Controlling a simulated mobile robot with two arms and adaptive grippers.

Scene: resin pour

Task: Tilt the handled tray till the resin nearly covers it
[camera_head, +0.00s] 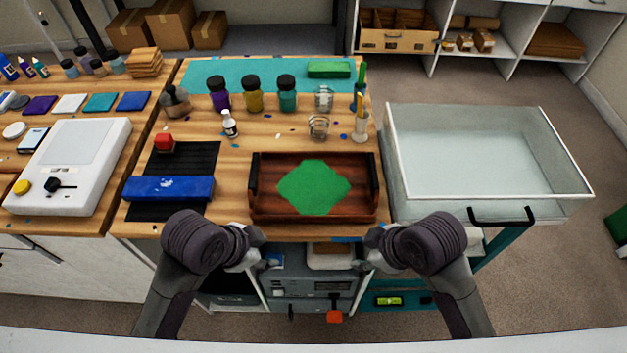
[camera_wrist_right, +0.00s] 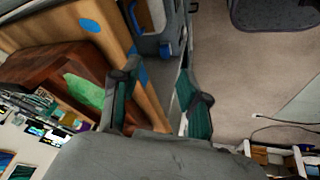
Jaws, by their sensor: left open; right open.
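A dark brown wooden tray (camera_head: 266,204) with a black handle at its left and right ends lies flat on the workbench. A green resin patch (camera_head: 314,187) covers the middle of its floor, with bare wood around it. In the right wrist view the tray (camera_wrist_right: 52,65) and the green resin (camera_wrist_right: 84,91) show at the left. My left gripper (camera_head: 262,246) is just in front of the bench's front edge, near the tray's front left corner. My right gripper (camera_head: 366,246) is near the front right corner; its open fingers (camera_wrist_right: 155,105) hold nothing. Both are apart from the tray.
Several paint jars (camera_head: 252,95) and clear cups (camera_head: 319,126) stand behind the tray. A blue bar (camera_head: 168,188) lies on a black mat (camera_head: 192,155) to the left. A large glass-walled bin (camera_head: 480,190) stands to the right. Drawers are below the bench edge.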

